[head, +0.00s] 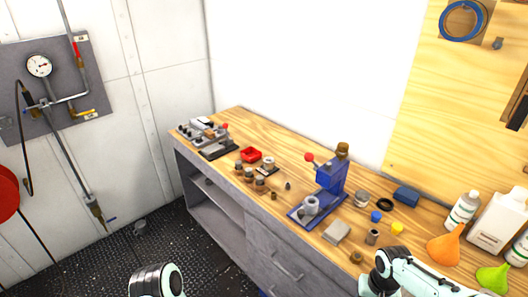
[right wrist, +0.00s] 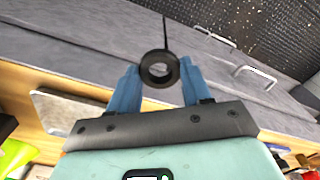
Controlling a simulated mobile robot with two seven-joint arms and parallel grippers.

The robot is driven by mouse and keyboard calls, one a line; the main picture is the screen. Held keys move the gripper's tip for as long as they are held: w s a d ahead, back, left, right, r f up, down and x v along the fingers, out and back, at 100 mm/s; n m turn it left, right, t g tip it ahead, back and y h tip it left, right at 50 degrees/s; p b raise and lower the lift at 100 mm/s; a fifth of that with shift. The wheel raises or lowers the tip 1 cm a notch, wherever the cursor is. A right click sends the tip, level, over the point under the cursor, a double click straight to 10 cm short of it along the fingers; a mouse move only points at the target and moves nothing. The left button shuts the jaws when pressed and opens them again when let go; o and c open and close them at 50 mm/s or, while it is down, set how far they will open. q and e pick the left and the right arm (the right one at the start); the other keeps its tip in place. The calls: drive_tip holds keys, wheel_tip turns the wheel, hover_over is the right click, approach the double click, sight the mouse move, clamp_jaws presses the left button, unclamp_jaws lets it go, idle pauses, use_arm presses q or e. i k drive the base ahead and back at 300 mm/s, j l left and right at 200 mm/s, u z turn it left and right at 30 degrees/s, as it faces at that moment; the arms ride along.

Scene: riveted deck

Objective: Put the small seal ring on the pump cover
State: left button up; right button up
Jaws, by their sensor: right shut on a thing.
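In the right wrist view my right gripper (right wrist: 160,85) is shut on a small dark ring (right wrist: 145,72), which sits between the two blue fingers with its hole facing the camera. The held ring does not show in the head view; my right arm comes in there at the bottom right, in front of the bench. I cannot tell for certain which part is the pump cover. A round grey part (head: 311,204) sits on the base of a blue press (head: 329,180), and another small round part (head: 268,162) stands farther left. My left gripper is out of view.
The wooden bench (head: 293,157) carries a black ring (head: 385,204), a grey block (head: 336,232), a blue cap (head: 376,216), a yellow piece (head: 397,228) and a red tray (head: 251,154). Bottles and an orange funnel (head: 444,247) crowd the right end. Grey drawers (head: 275,254) lie below.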

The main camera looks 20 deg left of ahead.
sight(213, 147)
drive_tip(key=i+j, duration=0.15)
drive_tip(key=j, duration=0.3)
drive_tip(key=i+j, duration=0.15)
drive_tip(key=j, duration=0.3)
drive_tip(key=i+j, duration=0.15)
drive_tip(key=j, duration=0.3)
drive_tip(key=i+j, duration=0.15)
drive_tip(key=j, duration=0.25)
drive_tip(key=i+j, duration=0.15)
drive_tip(key=j, duration=0.3)
drive_tip(key=i+j, duration=0.15)
drive_tip(key=j, duration=0.3)
drive_tip(key=i+j, duration=0.15)
drive_tip(key=j, duration=0.3)
drive_tip(key=i+j, duration=0.15)
drive_tip(key=j, duration=0.3)
